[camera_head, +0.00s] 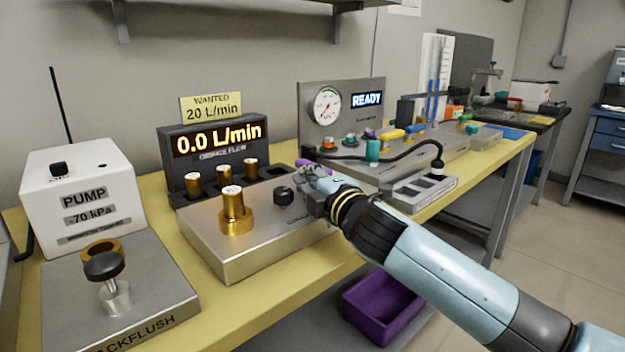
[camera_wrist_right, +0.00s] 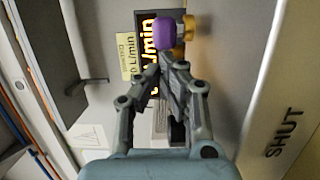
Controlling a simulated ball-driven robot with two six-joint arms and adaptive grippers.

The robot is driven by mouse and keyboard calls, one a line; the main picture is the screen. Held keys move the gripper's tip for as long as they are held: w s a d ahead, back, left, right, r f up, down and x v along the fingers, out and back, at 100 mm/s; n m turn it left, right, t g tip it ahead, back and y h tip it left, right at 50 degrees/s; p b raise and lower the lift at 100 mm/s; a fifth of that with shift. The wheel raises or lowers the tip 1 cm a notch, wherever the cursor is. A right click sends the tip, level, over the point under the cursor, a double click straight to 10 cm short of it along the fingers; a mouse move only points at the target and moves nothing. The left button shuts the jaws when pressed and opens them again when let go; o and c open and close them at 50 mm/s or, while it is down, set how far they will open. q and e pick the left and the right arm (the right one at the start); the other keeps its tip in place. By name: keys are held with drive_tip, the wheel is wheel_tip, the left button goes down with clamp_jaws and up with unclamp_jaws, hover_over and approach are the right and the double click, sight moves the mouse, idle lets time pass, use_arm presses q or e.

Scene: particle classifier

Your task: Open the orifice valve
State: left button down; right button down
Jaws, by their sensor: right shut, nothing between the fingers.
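The orifice station is a metal box (camera_head: 215,250) on the yellow bench, with a brass orifice (camera_head: 234,212) and a black knob (camera_head: 284,196) on top. A purple handle end (camera_head: 303,163) shows just behind my right gripper (camera_head: 316,178). In the right wrist view the purple handle (camera_wrist_right: 171,31) is beside a brass part, just beyond the fingertips of my right gripper (camera_wrist_right: 168,62). That gripper is shut and empty; I cannot tell whether it touches the handle. My left gripper is not in view.
The orifice flow display (camera_head: 217,140) reads 0.0 L/min behind the box, with several brass orifices in front. A white pump (camera_head: 80,185) and backflush block (camera_head: 150,275) stand left. A gauge panel (camera_head: 342,107) stands behind. A purple bin (camera_head: 383,305) sits below.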

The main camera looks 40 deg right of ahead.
idle(0.3)
drive_tip(key=shift+s+d+n+y+p, duration=0.1)
drive_tip(key=shift+d+n+y+p, duration=0.15)
drive_tip(key=shift+n+y+p, duration=0.35)
drive_tip(key=shift+d+y, duration=0.2)
drive_tip(key=shift+y, duration=0.3)
